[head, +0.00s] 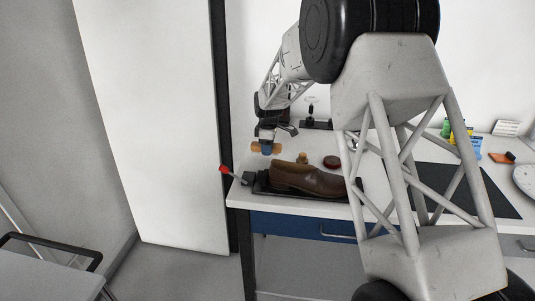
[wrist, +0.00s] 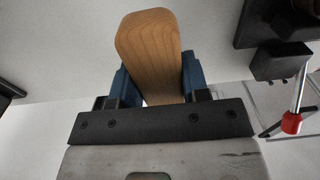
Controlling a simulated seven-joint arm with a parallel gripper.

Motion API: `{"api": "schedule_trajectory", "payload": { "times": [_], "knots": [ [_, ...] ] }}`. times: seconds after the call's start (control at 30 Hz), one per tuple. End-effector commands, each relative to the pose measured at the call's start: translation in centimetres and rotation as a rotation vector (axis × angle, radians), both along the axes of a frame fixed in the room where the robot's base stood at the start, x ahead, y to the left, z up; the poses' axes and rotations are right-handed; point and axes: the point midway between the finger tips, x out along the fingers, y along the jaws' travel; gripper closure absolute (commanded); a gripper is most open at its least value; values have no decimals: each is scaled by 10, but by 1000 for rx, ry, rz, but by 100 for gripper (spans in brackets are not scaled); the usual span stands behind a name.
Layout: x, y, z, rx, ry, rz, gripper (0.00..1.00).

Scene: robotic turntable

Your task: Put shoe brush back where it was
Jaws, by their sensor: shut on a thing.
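My gripper (head: 266,146) is shut on the shoe brush, whose light wooden body (head: 277,149) shows at the fingers in the head view. In the wrist view the brush (wrist: 150,50) is a rounded wooden block between the blue finger pads of my gripper (wrist: 158,88). Its bristles cannot be made out. The brush is above the left end of the white table, behind and left of a brown leather shoe (head: 308,180). The shoe lies on its black holder (head: 262,190). I cannot tell whether the brush touches the table.
A red-tipped lever (head: 226,169) sticks out at the table's left edge; its red knob (wrist: 291,123) shows in the wrist view. A small wooden item (head: 303,158) and a dark red tin (head: 331,162) stand behind the shoe. A black mat (head: 460,190) lies right.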

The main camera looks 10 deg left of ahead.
Motion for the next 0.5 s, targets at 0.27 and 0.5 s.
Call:
{"api": "schedule_trajectory", "payload": {
  "times": [0.27, 0.5],
  "knots": [
    [0, 0, -27, 0, -1, 0, 77],
    [0, 0, -28, 0, -1, 0, 77]
  ]
}}
